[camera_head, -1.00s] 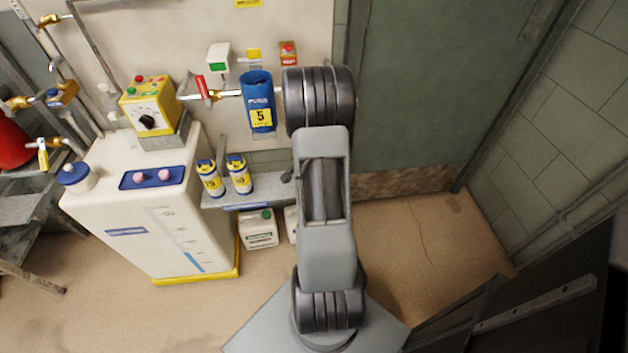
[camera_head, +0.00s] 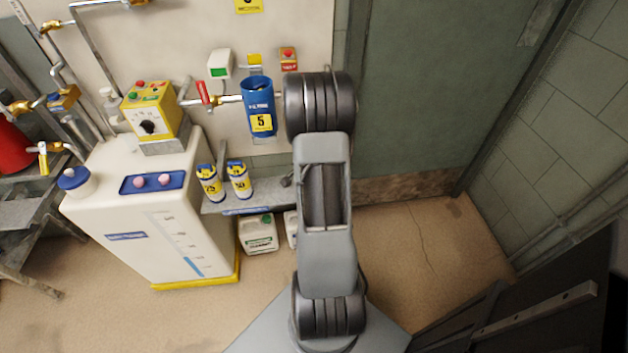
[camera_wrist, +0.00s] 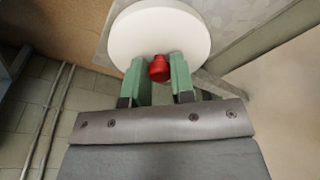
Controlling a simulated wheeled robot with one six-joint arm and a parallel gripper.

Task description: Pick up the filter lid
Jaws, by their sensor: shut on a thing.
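The filter lid (camera_wrist: 160,32) is a white round disc with a red knob (camera_wrist: 159,68) in the wrist view. My gripper (camera_wrist: 160,72) has its two green fingers on either side of the red knob, shut on it. The lid lies just beyond the fingertips. In the head view my arm hides the gripper and the lid. The blue filter housing (camera_head: 258,104), marked with a yellow 5 label, hangs on the wall left of my arm, with its top open.
A white tank (camera_head: 150,210) with a yellow control box (camera_head: 151,112) stands at left. A shelf holds two cartridges (camera_head: 211,183) labelled in yellow and blue. A white jug (camera_head: 258,233) sits below. A red-handled valve (camera_head: 203,93) is left of the housing. Floor at right is clear.

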